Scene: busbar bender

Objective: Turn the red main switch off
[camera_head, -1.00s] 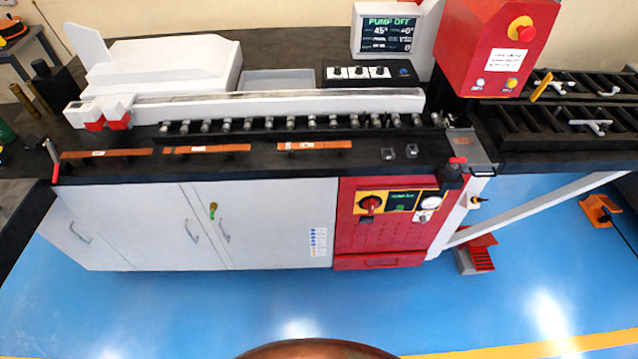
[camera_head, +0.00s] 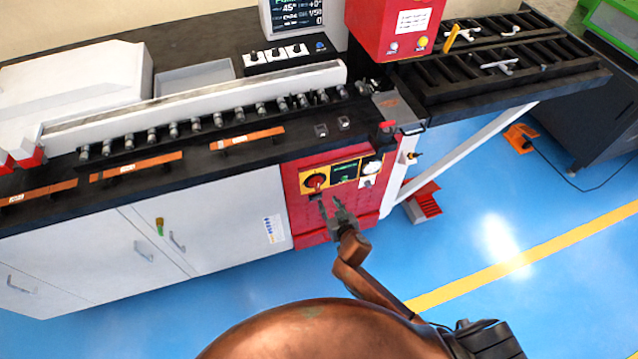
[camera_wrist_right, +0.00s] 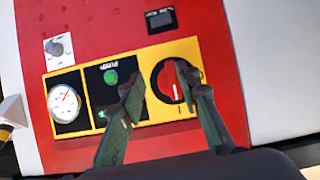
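The red main switch (camera_head: 315,181) is a round knob on a yellow plate on the red front panel of the machine. In the right wrist view the switch (camera_wrist_right: 168,84) is a dark disc with a red, white-marked handle, partly hidden by one finger. My right gripper (camera_head: 329,201) is just below and right of the switch in the head view. In the right wrist view the gripper (camera_wrist_right: 154,85) has its fingers spread, one over the switch's edge and one over the display plate. Contact cannot be told. My left gripper is not in view.
A small display (camera_head: 345,172) and a round gauge (camera_head: 371,167) sit right of the switch. A green button (camera_wrist_right: 110,77) shows beside it in the wrist view. White cabinet doors (camera_head: 215,217) stand to the left. The workbench edge overhangs the panel.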

